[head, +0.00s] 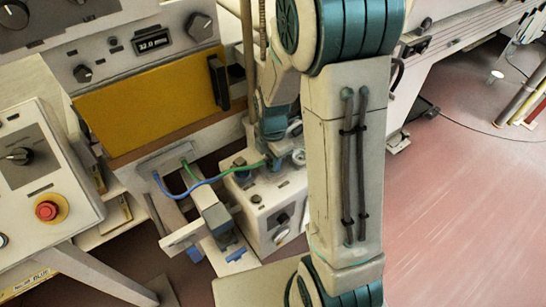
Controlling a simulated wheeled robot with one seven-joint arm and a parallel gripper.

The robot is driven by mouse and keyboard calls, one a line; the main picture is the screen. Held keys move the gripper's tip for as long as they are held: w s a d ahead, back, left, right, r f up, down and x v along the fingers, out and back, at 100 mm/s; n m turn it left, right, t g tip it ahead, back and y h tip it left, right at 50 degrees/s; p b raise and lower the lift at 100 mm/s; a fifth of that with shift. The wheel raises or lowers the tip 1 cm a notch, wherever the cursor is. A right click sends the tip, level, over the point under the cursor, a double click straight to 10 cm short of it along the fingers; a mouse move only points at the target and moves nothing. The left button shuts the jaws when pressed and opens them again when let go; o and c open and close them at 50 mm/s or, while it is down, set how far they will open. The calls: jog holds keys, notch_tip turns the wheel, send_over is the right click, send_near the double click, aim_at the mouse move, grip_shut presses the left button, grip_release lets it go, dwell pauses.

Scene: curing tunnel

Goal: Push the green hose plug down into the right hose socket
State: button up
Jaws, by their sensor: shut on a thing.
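My gripper (271,160) is shut at the end of the green hose (222,174), low over the top of a white box (262,192). The green plug itself is mostly hidden by the fingers. The green hose runs from a panel under the yellow door to my gripper. The right hose socket is hidden behind my gripper, so I cannot tell whether the plug is above it or in it. A blue hose (196,186) runs to a fitting (240,164) on the left of the box top.
The yellow door (150,98) with a black handle (219,83) stands behind the hoses. A control box with a red button (47,210) is at left. A grey bracket (213,218) stands just left of the white box. Open red floor (460,220) lies at right.

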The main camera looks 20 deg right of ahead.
jog(key=o, duration=1.1)
notch_tip(320, 180, up, 14)
jog(key=s+r+m+t, duration=0.1)
jog(key=s+m, duration=0.3)
jog(key=m, duration=0.3)
jog(key=s+r+m+t, duration=0.1)
jog(key=s+m, duration=0.4)
jog(key=m, duration=0.2)
jog(key=s+r+m+t, duration=0.1)
jog(key=s+m, duration=0.4)
jog(key=m, duration=0.2)
jog(key=shift+s+r+m, duration=0.1)
jog(key=shift+r+m, duration=0.2)
jog(key=shift+r, duration=0.1)
